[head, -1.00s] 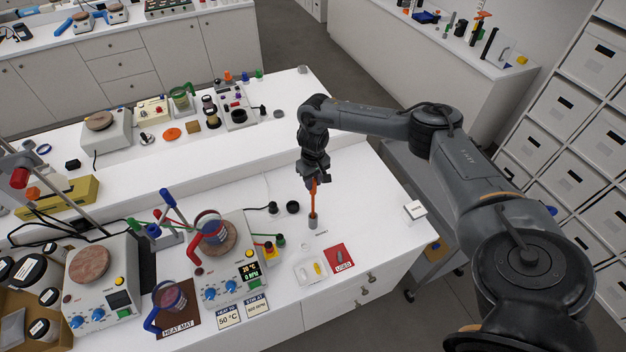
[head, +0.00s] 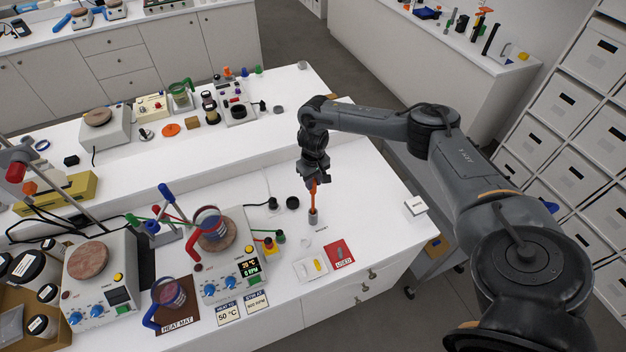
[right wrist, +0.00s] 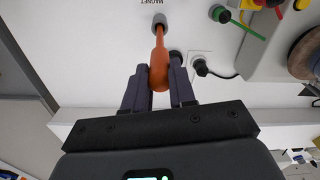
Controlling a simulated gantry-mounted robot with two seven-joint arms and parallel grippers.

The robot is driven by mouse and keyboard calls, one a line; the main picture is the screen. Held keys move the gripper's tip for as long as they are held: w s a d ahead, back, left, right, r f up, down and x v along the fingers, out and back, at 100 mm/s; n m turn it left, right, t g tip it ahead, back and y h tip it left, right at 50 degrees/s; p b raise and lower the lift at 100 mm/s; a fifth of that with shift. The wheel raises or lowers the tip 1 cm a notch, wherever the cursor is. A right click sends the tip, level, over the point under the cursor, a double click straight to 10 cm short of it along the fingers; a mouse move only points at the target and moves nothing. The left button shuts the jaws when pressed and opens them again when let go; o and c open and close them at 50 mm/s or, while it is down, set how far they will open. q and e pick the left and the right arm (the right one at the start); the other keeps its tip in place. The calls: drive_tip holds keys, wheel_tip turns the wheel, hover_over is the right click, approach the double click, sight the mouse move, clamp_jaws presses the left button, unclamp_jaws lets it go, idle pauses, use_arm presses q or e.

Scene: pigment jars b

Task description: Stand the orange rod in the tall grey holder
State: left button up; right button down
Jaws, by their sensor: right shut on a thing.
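My right gripper (head: 315,183) points down over the white bench and is shut on the orange rod (head: 313,197). In the right wrist view the rod (right wrist: 159,50) passes between the two dark fingers (right wrist: 158,68), its thick end towards me. The rod stands nearly upright. Its thin lower end meets the top of the tall grey holder (head: 313,217) and appears to be in its mouth; I cannot tell how deep. The holder also shows in the right wrist view (right wrist: 160,19), beside the MAGNET label. My left gripper is not in view.
A white tray (head: 299,273) and a red card (head: 338,254) lie in front. A hot plate (head: 243,275) with a beaker stands left. Bench right of the holder is clear up to a white box (head: 415,206).

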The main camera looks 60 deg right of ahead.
drive_tip(key=shift+f+b, duration=0.45)
drive_tip(key=shift+f, duration=0.6)
drive_tip(key=c, duration=0.8)
unclamp_jaws()
drive_tip(key=shift+c, duration=0.2)
drive_tip(key=shift+r, duration=0.65)
wheel_tip(320, 180, up, 4)
drive_tip(key=shift+r+b, duration=0.1)
drive_tip(key=shift+b, duration=0.45)
wheel_tip(320, 180, up, 5)
drive_tip(key=p, duration=0.3)
drive_tip(key=shift+r, duration=0.15)
drive_tip(key=shift+s, duration=0.1)
